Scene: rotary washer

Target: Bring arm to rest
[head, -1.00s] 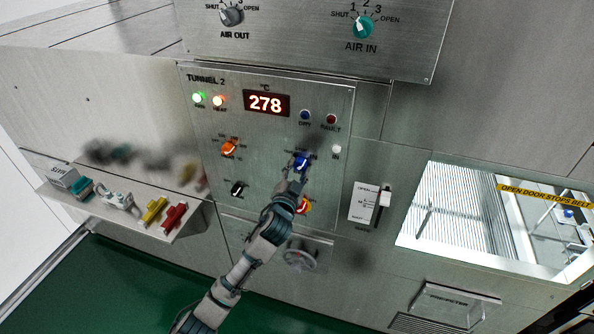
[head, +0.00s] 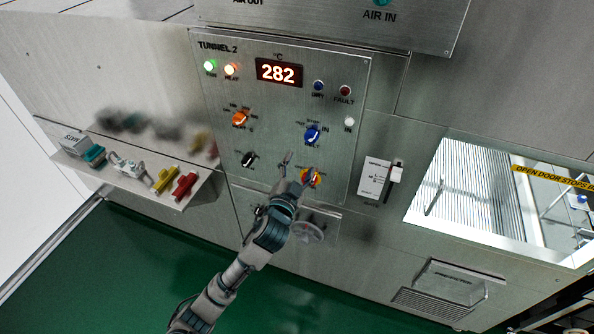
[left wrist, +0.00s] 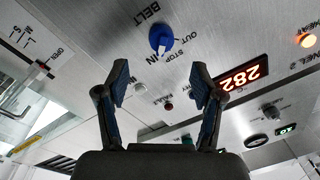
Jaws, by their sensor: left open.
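My left arm comes up from the bottom of the head view. Its left gripper (head: 298,165) is open and empty in front of the Tunnel 2 panel (head: 275,140), below the blue belt knob (head: 312,134). The left wrist view shows the two fingers (left wrist: 160,88) spread apart with nothing between them. The blue knob (left wrist: 161,38) stands beyond the fingertips, apart from them. A red-and-yellow control (head: 311,178) sits right behind the gripper and is partly covered by it. My right gripper does not show.
An orange knob (head: 239,118) and a black knob (head: 248,159) are on the panel. A shelf (head: 195,189) with valves juts out left. A handwheel (head: 308,232) is below.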

